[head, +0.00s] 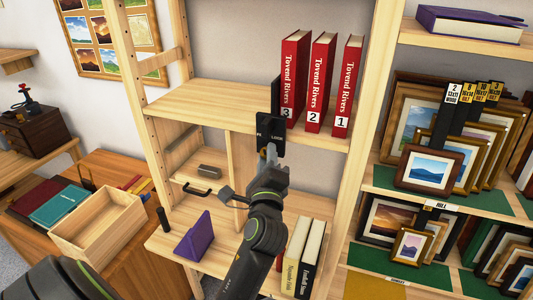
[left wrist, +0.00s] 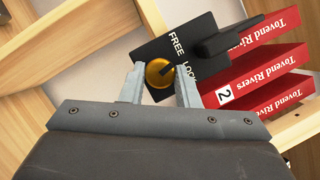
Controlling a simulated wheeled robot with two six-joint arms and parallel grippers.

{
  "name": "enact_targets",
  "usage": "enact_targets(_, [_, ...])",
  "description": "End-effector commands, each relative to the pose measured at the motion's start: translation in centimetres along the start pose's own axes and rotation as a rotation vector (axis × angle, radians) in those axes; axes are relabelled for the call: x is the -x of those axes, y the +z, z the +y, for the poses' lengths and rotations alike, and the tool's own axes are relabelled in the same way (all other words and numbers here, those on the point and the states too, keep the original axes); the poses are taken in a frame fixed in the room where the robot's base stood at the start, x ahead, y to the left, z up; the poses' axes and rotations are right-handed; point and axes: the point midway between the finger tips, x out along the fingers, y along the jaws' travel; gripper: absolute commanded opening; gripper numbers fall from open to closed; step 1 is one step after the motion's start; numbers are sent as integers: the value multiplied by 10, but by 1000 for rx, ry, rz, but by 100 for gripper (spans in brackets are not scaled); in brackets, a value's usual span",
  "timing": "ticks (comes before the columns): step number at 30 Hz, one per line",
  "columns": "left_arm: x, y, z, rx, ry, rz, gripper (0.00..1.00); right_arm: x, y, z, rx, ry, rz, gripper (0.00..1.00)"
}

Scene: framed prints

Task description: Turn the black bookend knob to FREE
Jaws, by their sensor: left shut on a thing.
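The black bookend (head: 270,130) stands on the shelf at the left end of the red books. In the left wrist view its black plate (left wrist: 205,40) carries the white words FREE and LOCK. A round golden knob (left wrist: 157,72) with a dark pointer line sits beside those words; the line appears to point between them, but I cannot tell exactly. My left gripper (head: 270,152) is in front of the bookend. In the left wrist view, the left gripper's fingers (left wrist: 159,84) are shut on the knob, one on each side. The knob is hidden in the head view. My right gripper is not in view.
Red books (head: 321,85) numbered 3, 2 and 1 stand right of the bookend. Shelf uprights (head: 367,90) flank this bay. Framed prints (head: 430,170) fill the shelves at right. Below are a purple object (head: 195,237) and pale books (head: 300,255). The shelf left of the bookend is clear.

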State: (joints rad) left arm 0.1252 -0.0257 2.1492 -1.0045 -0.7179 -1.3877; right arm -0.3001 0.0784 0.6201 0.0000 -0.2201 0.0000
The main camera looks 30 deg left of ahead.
Motion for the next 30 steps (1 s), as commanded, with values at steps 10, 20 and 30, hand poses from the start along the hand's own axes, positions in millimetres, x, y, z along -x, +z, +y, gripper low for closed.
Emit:
enact_targets(10, [-1, 2, -5, 285, 120, 1, 6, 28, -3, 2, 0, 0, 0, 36])
enact_targets(20, [-1, 2, -5, 462, 194, 1, 6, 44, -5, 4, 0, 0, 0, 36])
enact_targets(30, [0, 1, -4, 524, 220, 0, 6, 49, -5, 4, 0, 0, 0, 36])
